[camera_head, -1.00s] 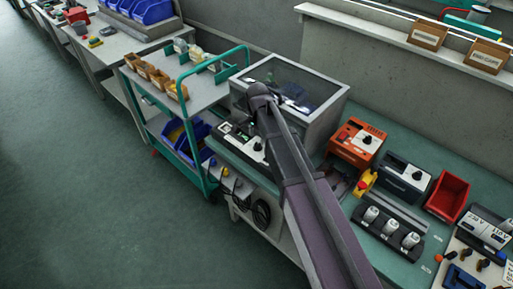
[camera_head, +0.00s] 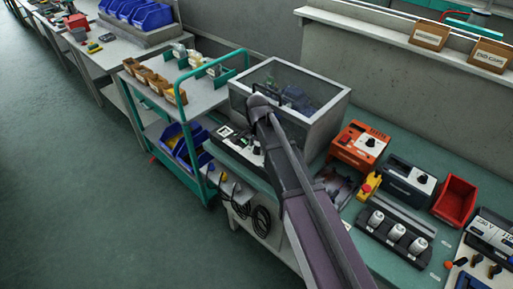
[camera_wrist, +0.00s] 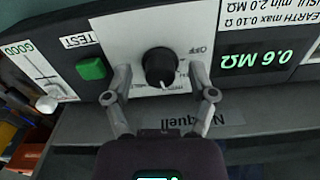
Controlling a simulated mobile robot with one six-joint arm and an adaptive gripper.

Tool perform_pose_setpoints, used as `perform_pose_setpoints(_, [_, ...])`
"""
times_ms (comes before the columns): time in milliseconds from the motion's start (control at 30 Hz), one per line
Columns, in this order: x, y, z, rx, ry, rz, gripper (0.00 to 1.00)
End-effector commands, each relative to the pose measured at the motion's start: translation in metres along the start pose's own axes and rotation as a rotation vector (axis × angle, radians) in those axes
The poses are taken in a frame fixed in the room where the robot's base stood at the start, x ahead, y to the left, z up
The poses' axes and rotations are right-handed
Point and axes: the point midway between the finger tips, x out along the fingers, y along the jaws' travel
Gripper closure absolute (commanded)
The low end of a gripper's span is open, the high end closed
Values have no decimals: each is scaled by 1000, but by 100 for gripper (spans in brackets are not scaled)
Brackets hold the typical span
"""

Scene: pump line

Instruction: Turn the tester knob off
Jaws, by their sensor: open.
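In the wrist view the tester (camera_wrist: 225,122) is seen upside down, a dark grey case with a white knob plate. Its black round knob (camera_wrist: 160,66) has a white pointer mark toward the bottom of the picture. The OFF label lies to the upper right of the knob, away from the pointer. My gripper (camera_wrist: 161,82) is open, with one finger on each side of the knob; contact is not clear. A green TEST button (camera_wrist: 91,69) is left of the fingers. The display (camera_wrist: 255,60) reads 0.6 MΩ. In the head view my arm hides my gripper.
In the head view a clear-topped box (camera_head: 318,133) stands behind my arm. An orange device (camera_head: 345,155), a dark grey device (camera_head: 398,187) and a red bin (camera_head: 455,200) stand to the right. A green-framed cart (camera_head: 208,165) is at left. Floor at far left is clear.

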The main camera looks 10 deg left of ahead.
Motion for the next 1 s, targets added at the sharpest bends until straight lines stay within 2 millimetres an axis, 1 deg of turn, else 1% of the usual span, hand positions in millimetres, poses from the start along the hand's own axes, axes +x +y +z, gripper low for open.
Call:
perform_pose_setpoints(33, [0, 0, 0, 0, 0, 0, 30])
perform_pose_setpoints(67, [0, 0, 0, 0, 0, 0, 39])
perform_pose_setpoints(100, [0, 0, 0, 0, 0, 0, 51])
perform_pose_setpoints(167, [0, 0, 0, 0, 0, 0, 69])
perform_pose_setpoints(200, [0, 0, 0, 0, 0, 0, 81])
perform_pose_setpoints(267, [0, 0, 0, -1, 0, 0, 98])
perform_pose_setpoints(300, [0, 0, 0, -1, 0, 0, 100])
perform_pose_setpoints(667, [0, 0, 1, -25, 0, 0, 100])
perform_pose_setpoints(867, [0, 0, 1, -98, 0, 1, 100])
perform_pose_setpoints(1000, [0, 0, 1, -184, 0, 1, 100])
